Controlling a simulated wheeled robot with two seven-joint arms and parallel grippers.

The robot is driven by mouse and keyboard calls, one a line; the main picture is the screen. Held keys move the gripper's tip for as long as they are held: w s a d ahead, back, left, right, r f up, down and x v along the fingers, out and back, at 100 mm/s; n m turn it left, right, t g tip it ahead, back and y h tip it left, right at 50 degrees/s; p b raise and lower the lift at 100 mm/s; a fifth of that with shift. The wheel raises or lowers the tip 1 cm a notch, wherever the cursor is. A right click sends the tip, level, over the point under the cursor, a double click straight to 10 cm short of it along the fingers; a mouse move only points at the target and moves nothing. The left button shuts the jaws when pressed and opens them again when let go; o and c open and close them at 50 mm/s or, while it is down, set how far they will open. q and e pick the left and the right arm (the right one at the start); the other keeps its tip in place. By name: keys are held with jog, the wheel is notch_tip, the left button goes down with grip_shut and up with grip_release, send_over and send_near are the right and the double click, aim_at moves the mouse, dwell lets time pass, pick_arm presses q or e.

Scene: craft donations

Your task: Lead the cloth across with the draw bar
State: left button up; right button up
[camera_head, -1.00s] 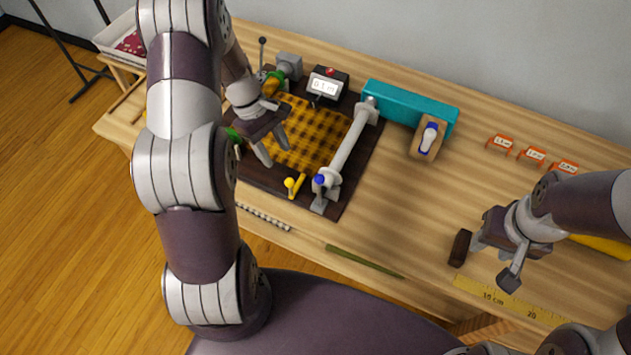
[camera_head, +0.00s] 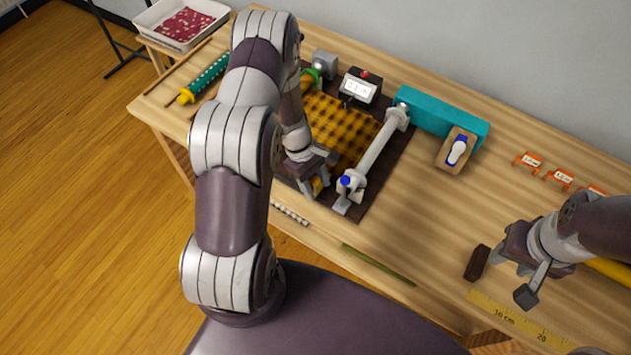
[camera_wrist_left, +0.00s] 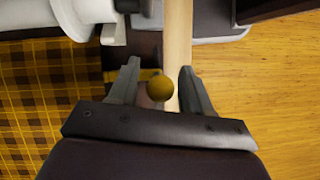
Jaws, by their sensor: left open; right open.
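The yellow and black checked cloth (camera_head: 345,125) lies flat on the dark board (camera_head: 376,200), between a roll at the left and a white roller (camera_head: 378,145) with a blue end knob. In the left wrist view, the yellow ball knob (camera_wrist_left: 160,88) sits between the open fingers of my left gripper (camera_wrist_left: 160,85), with a gap on each side. The cloth (camera_wrist_left: 45,100) lies left of it. In the head view my left gripper (camera_head: 318,188) is low at the board's front edge and mostly hides the knob. I cannot make out the draw bar's full length. My right gripper (camera_head: 515,275) is open and empty.
A dark brown block (camera_head: 477,262) lies beside my right gripper. A yellow ruler (camera_head: 505,315) lies at the table front. A display box (camera_head: 360,88), a teal block (camera_head: 440,115) and orange tags (camera_head: 528,160) stand behind. The table's middle right is clear.

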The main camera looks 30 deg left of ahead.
pick_arm(q)
grip_shut()
jog(key=shift+s+d+b, duration=0.1)
jog(key=shift+d+b, duration=0.2)
jog(key=shift+d, duration=0.9)
jog(key=shift+c, duration=1.4)
grip_release()
jog(key=shift+o, duration=1.4)
jog(key=shift+d, duration=0.1)
